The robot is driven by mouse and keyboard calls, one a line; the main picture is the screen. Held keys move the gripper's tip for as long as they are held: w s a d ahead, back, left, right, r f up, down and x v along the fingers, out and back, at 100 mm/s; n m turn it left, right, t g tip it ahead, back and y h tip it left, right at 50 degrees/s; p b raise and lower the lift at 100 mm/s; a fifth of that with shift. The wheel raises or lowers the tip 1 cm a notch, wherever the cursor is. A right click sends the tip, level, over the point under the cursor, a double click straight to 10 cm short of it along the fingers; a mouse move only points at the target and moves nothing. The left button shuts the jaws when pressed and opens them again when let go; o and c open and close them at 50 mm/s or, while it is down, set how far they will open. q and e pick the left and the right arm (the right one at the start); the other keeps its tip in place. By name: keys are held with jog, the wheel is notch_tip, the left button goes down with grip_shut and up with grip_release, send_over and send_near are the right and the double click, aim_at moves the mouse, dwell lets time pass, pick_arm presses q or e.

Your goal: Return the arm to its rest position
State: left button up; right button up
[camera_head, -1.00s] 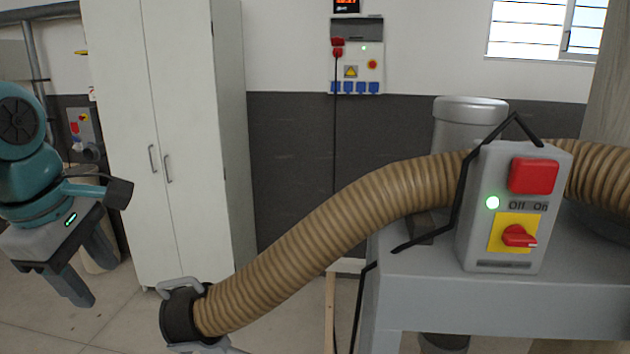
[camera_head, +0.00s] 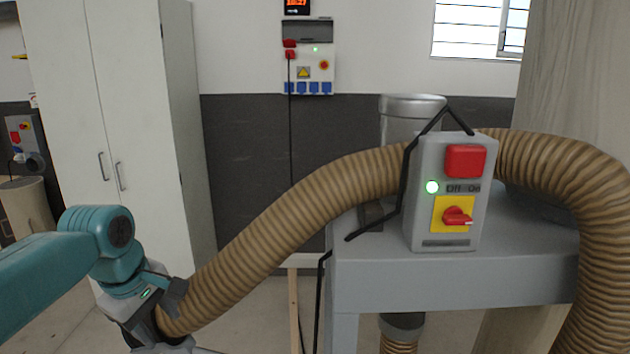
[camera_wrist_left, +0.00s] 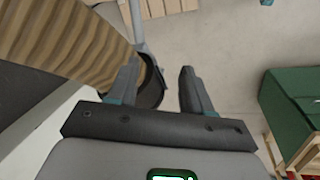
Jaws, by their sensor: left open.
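My left arm comes in from the left in the head view, and its left gripper (camera_head: 142,312) is low, beside the lower end of the tan ribbed hose (camera_head: 290,217). In the left wrist view the jaws (camera_wrist_left: 160,72) are open, with a gap between the fingers. The hose (camera_wrist_left: 65,40) and its dark end collar (camera_wrist_left: 152,88) lie at and behind the left-hand finger. Nothing is clearly held; whether the finger touches the collar I cannot tell. In the head view the fingers are mostly hidden. My right gripper is not in view.
A grey machine table (camera_head: 450,275) carries a control box (camera_head: 448,215) with red switches and a lit green lamp. A white cabinet (camera_head: 125,120) stands behind my arm. A green box (camera_wrist_left: 290,105) is at the right in the left wrist view, with clear floor (camera_wrist_left: 225,60) beside the jaws.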

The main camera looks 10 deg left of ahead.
pick_arm(q)
jog(key=d+f+m+g+h, duration=0.1)
jog(key=d+f+m, duration=0.3)
jog(key=f, duration=0.9)
jog(key=d+f+m+h, duration=0.1)
jog(key=d+f+m, duration=0.1)
jog(key=d+f, duration=0.8)
jog(key=s+d+f+m, duration=0.2)
jog(key=s+f+m, duration=0.1)
jog(key=s+f, duration=0.7)
jog(key=s+d+f+m+g+h, duration=0.1)
jog(key=s+d+f+m, duration=0.2)
jog(key=s+f, duration=0.7)
jog(key=shift+d+f+h+b, duration=0.25)
jog(key=shift+f+h+b, duration=0.05)
jog(key=shift+f+b, duration=0.1)
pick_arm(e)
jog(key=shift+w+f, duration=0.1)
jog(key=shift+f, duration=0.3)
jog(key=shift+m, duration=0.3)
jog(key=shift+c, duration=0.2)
